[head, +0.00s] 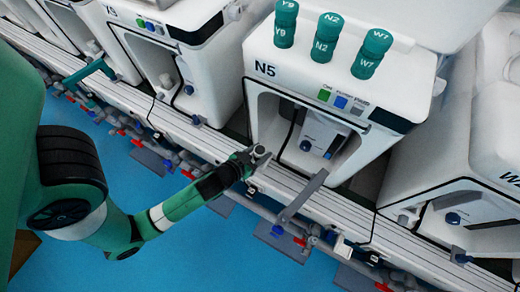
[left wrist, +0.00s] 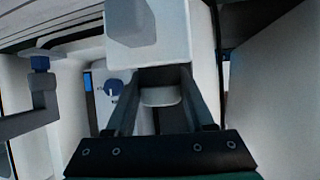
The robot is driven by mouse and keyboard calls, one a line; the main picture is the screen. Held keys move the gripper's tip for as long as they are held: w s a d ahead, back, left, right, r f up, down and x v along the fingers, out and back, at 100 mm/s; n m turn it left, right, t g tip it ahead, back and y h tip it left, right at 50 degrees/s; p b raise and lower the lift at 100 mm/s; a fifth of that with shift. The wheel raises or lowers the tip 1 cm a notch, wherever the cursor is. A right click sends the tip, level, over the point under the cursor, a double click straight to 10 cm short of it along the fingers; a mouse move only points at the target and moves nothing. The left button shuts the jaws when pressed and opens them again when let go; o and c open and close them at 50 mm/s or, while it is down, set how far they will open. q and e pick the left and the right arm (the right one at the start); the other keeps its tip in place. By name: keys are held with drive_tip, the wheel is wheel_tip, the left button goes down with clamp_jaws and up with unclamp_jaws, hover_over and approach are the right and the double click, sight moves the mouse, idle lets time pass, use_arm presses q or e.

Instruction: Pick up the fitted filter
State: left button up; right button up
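My left gripper (head: 257,152) is at the front lower left of the white machine marked N5 (head: 262,92), outside its open bay. In the left wrist view its two fingers (left wrist: 160,75) stand apart, with a small pale rounded part (left wrist: 160,97) seen between them. I cannot tell whether they touch it. A pale unit with a blue knob (head: 318,135) sits inside the N5 bay; I cannot tell for certain whether it is the fitted filter. My right gripper is not in view.
A white block (left wrist: 150,30) lies just beyond the fingertips. Green canisters Y9 (head: 285,22), N2 (head: 326,37) and W7 (head: 371,53) stand on N5. A grey bar (head: 300,197) juts out in front of the bay. More white machines flank it along the rail.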

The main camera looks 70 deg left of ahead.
use_arm(q)
clamp_jaws()
